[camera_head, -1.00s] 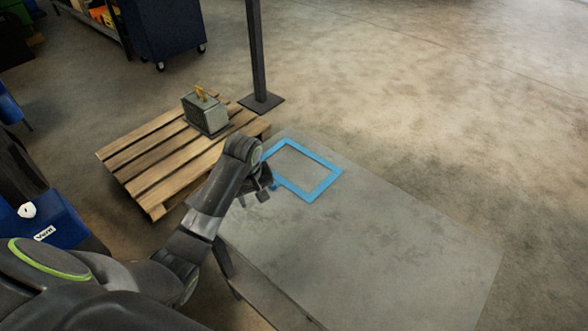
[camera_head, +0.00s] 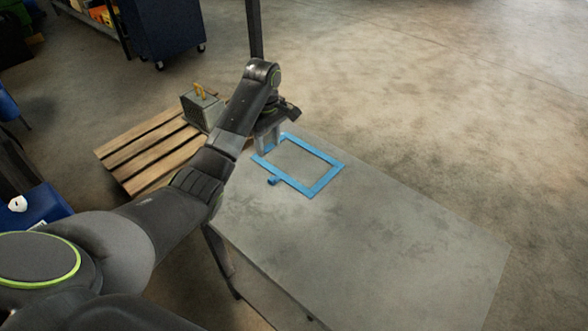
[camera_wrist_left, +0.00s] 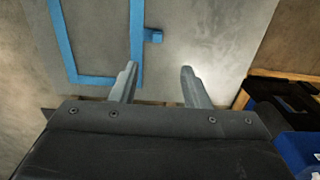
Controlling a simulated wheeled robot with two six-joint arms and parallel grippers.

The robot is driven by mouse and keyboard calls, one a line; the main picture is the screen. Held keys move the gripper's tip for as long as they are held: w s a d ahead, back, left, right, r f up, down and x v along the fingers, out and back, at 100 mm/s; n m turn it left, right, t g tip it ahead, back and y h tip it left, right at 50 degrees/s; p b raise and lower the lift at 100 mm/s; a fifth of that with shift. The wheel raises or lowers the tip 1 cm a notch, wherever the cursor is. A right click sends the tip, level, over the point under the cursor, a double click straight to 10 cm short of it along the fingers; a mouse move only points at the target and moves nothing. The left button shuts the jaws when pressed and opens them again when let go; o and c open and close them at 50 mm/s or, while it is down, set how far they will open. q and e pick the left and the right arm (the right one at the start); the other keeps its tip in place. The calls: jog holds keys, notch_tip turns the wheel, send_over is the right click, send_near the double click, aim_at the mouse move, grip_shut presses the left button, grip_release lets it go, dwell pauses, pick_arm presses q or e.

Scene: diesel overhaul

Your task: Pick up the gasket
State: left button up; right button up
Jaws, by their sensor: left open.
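The gasket (camera_head: 326,181) is a flat blue rectangular frame with a small tab (camera_head: 273,180), lying on the grey table (camera_head: 380,235) near its far left end. My left gripper (camera_head: 267,150) is open and empty, pointing down at the gasket's left corner. In the left wrist view, the gasket (camera_wrist_left: 62,40) spans the upper left, with its tab (camera_wrist_left: 153,36) beyond the fingertips. There one finger of the left gripper (camera_wrist_left: 158,68) overlaps a gasket corner, and the other is over bare table. I cannot tell whether the fingers touch the table. My right gripper is not in view.
A wooden pallet (camera_head: 150,152) bearing a grey metal block (camera_head: 200,110) stands left of the table. A dark post (camera_head: 254,30) rises behind. A blue cabinet (camera_head: 160,25) stands at the back left. Most of the tabletop right of the gasket is clear.

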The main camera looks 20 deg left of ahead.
pick_arm(q)
jog(key=b, duration=0.5)
send_near(272, 178)
jog(key=shift+s+f, duration=0.35)
jog(key=shift+s, duration=0.05)
jog(key=shift+f+p, duration=0.4)
jog(key=shift+f, duration=0.55)
jog(key=shift+w+f+p, duration=0.15)
jog(key=shift+f+p, duration=0.1)
jog(key=shift+f, duration=1.25)
jog(key=shift+w+f+p, duration=0.15)
jog(key=shift+f+p, duration=0.1)
jog(key=shift+f, duration=1.2)
grip_shut()
